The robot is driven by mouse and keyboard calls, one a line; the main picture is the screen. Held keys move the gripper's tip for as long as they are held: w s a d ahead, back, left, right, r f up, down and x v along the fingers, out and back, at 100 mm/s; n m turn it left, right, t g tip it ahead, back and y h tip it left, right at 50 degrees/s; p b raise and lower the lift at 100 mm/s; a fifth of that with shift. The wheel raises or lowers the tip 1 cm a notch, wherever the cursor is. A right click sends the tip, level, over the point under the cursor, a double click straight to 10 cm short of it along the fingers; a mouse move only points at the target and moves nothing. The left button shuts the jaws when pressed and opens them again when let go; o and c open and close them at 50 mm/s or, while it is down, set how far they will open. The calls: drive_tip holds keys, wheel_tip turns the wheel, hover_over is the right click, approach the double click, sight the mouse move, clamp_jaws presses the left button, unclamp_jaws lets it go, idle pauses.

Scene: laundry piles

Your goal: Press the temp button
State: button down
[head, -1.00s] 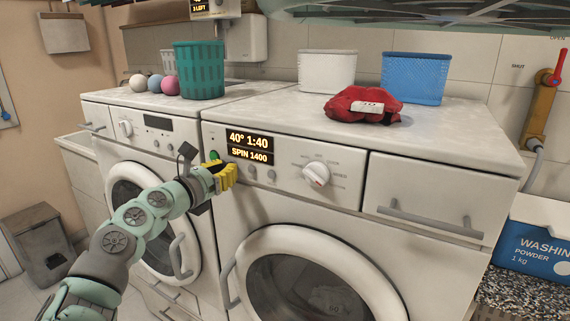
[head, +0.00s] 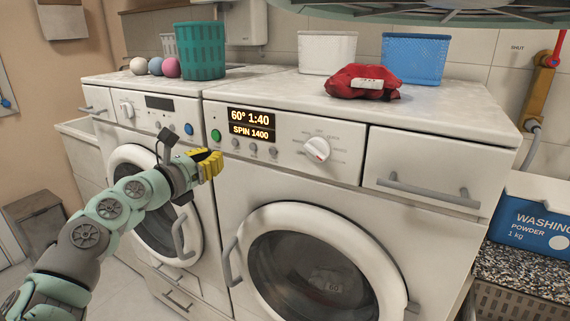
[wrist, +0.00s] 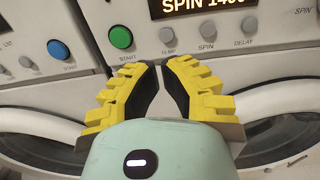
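The temp button (wrist: 167,35) is a small round grey knob on the right washer's panel, between the green start button (wrist: 120,38) and the spin button (wrist: 208,28). It also shows in the head view (head: 235,143). The display (head: 250,124) above it reads 60° 1:40 and SPIN 1400. My gripper (wrist: 160,66) has yellow fingers with their tips together and nothing between them. In the head view my gripper (head: 219,162) is in front of the panel, below and left of the temp button, apparently clear of it.
The dial (head: 317,150) and drawer handle (head: 430,192) are to the right. The left washer has a blue button (head: 189,129). A red cloth (head: 362,84), baskets and balls rest on top. The round door (head: 318,270) bulges out below.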

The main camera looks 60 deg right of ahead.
drive_tip(key=a+b, duration=0.1)
drive_tip(key=a, duration=0.7)
drive_tip(key=shift+s+r, duration=0.15)
drive_tip(key=shift+s, duration=0.05)
drive_tip(key=shift+d, duration=0.1)
idle(1.1)
